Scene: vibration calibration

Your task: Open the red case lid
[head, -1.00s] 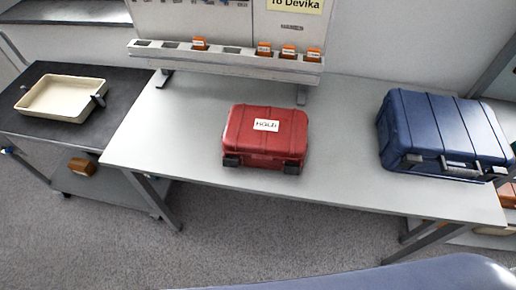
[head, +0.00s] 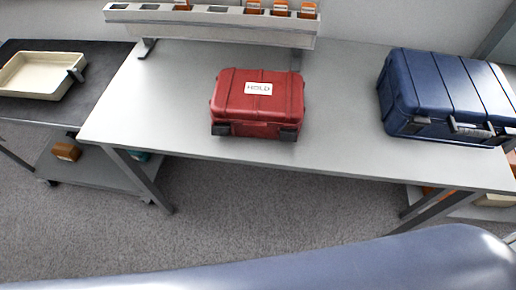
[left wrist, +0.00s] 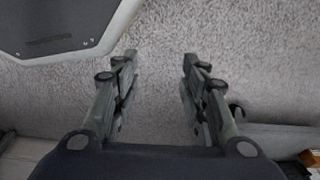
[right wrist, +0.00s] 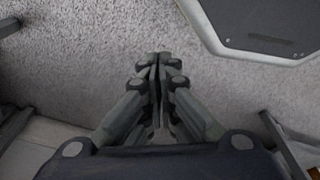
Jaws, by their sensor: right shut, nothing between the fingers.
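The red case (head: 257,104) stands on the grey table near the middle of the head view. Its lid is closed and bears a white label reading HOLD (head: 258,88). Two dark latches show on its front side, at the left (head: 221,129) and right (head: 288,134). Neither gripper shows in the head view. In the left wrist view my left gripper (left wrist: 158,65) is open and empty above the carpet. In the right wrist view my right gripper (right wrist: 158,58) is shut with nothing in it, also above the carpet. Both are away from the case.
A large blue case (head: 450,95) stands at the right of the table (head: 180,100). A rack (head: 210,22) with orange items stands at the back. A cream tray (head: 38,75) lies on a dark cart (head: 85,95) at the left. The table is clear around the red case.

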